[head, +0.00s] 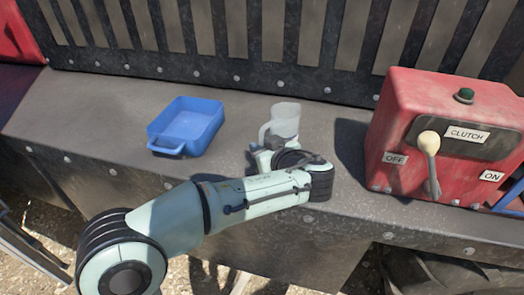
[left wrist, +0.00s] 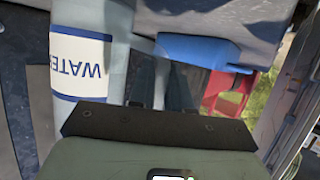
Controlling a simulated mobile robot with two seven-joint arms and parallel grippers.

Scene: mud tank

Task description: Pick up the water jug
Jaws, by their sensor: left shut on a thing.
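The water jug (head: 284,114) is a pale, translucent vessel standing upright on the dark metal ledge, near its middle. In the left wrist view the jug (left wrist: 85,25) fills the left side, with a white and blue label reading WATER. My left gripper (head: 264,146) is at the jug's handle side and is shut on the jug. My wrist hides the jug's lower part in the head view. In the left wrist view the gripper body covers the bottom, and the exact grip on the handle is hard to make out. My right gripper is not in view.
A blue tray (head: 160,127) with a handle sits on the ledge (head: 90,110) to the left of the jug. A red control box (head: 400,110) with a CLUTCH lever stands to the right. A slatted metal wall (head: 230,75) rises behind.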

